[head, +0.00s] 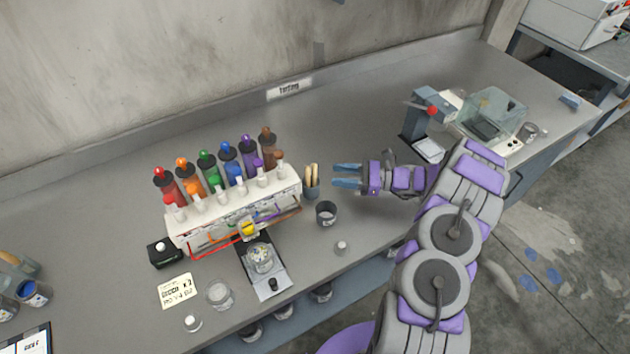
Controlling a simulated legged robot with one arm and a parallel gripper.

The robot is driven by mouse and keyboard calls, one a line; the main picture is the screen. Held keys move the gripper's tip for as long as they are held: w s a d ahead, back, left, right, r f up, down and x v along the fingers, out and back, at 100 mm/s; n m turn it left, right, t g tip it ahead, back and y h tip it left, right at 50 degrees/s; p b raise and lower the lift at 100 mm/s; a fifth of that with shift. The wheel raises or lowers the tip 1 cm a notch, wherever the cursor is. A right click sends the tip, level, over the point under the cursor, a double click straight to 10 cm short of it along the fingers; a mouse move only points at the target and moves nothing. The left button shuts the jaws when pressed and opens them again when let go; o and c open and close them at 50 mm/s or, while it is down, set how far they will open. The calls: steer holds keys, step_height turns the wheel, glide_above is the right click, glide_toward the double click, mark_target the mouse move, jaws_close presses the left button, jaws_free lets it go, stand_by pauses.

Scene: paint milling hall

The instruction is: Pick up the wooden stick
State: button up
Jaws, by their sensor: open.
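The wooden sticks (313,175) stand upright and close together in a small grey-blue cup (312,191), just right of the bottle rack. I cannot tell exactly how many there are. My gripper (336,176) is open, with its two blue fingers pointing left toward the sticks. The fingertips are a short way to the right of the sticks and look apart from them. Nothing shows between the fingers. The lower ends of the sticks are hidden inside the cup.
A white rack (236,212) with several coloured bottles stands left of the cup. A dark open can (326,213) sits just below my gripper. A scale with a jar (261,258) is in front of the rack. A grey press (418,120) stands behind right. The bench toward the wall is clear.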

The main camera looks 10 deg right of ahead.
mark_target(314, 178)
steer(key=b+x, duration=0.1)
steer(key=x, duration=0.4)
steer(key=shift+f, duration=0.1)
steer(key=shift+w+a, duration=0.15)
steer(key=shift+a, duration=0.05)
steer(key=shift+a, duration=0.1)
steer(key=shift+c, duration=0.4)
steer(key=shift+a, duration=0.1)
steer(key=shift+c, duration=1.4)
jaws_close()
